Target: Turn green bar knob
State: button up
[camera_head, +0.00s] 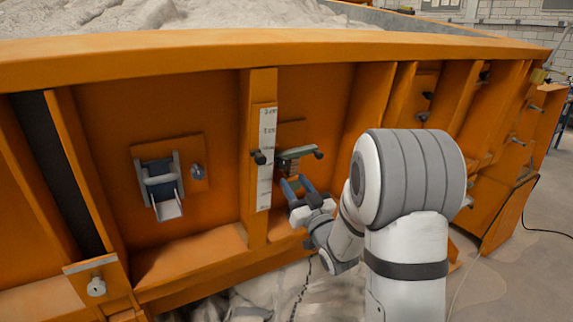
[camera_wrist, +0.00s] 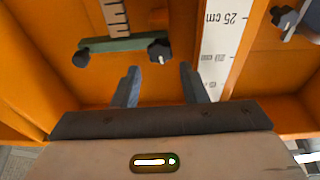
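A green bar (camera_head: 296,153) is mounted on the orange side wall, beside the white scale. It has a dark knob (camera_head: 258,157) at its left end by the scale and another dark knob (camera_head: 318,154) at its right end. The bar (camera_wrist: 122,45) also shows in the wrist view. There, the scale-side knob (camera_wrist: 159,50) lies just beyond the gap between my fingertips, and the other knob (camera_wrist: 82,58) is left of them. My gripper (camera_wrist: 159,70) is open and empty. In the head view my gripper (camera_head: 292,184) is just below the bar.
The white scale (camera_head: 265,160) runs down an orange post. Orange ribs (camera_head: 375,110) stand out of the wall on the right. Pale sand (camera_head: 150,15) fills the bed above.

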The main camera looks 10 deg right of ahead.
aim_at(284, 166)
jog(key=p+x, duration=0.1)
jog(key=x, duration=0.5)
jog(key=shift+w+p, duration=0.15)
jog(key=shift+p, duration=0.15)
jog(key=c, duration=0.6)
jog(key=shift+b, duration=0.3)
